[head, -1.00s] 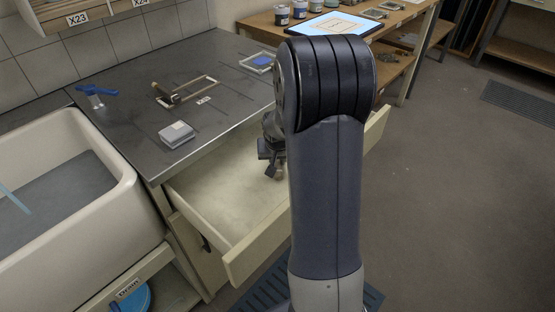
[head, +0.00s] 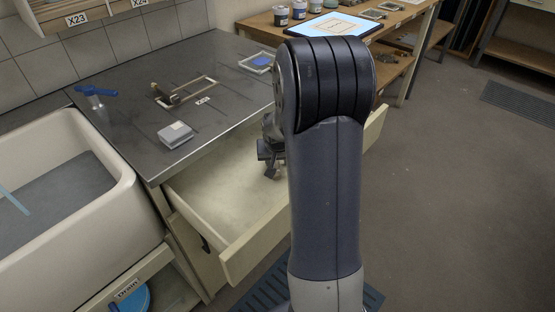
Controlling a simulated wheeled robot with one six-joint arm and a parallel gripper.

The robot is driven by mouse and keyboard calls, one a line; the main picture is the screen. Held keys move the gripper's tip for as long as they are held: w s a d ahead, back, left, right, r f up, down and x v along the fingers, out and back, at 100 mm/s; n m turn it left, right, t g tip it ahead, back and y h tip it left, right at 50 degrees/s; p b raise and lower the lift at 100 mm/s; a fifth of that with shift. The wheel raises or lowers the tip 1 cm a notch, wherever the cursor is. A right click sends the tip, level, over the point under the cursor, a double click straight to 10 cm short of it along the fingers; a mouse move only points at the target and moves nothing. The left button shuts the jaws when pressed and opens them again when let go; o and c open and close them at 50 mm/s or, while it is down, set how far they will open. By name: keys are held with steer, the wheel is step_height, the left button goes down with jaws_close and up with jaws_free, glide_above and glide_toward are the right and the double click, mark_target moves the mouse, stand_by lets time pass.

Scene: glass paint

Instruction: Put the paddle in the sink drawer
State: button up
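The drawer (head: 236,262) beside the sink is pulled open under the steel counter. Its visible floor is pale and bare, and my arm hides its right part. My gripper (head: 270,167) points down over the open drawer, partly hidden behind my arm. Its fingers are too small and dark to tell whether they are open or shut, and I see nothing clearly held in them. I cannot pick out the paddle for certain. A small brown wooden-looking piece (head: 160,92) stands at the left end of a thin wooden frame (head: 195,90) on the counter.
The white sink (head: 128,185) is at the left, above a shelf labelled "Drain" with a blue round item (head: 134,298). The counter (head: 120,128) holds a grey box (head: 176,134), a blue-topped spray bottle (head: 94,94) and a small frame with blue (head: 259,61).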

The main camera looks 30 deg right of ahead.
steer(key=shift+s+a+r, duration=0.1)
steer(key=shift+s+r, duration=0.05)
steer(key=p+v, duration=0.1)
steer(key=v, duration=1)
steer(key=shift+r, duration=0.45)
steer(key=shift+o, duration=0.2)
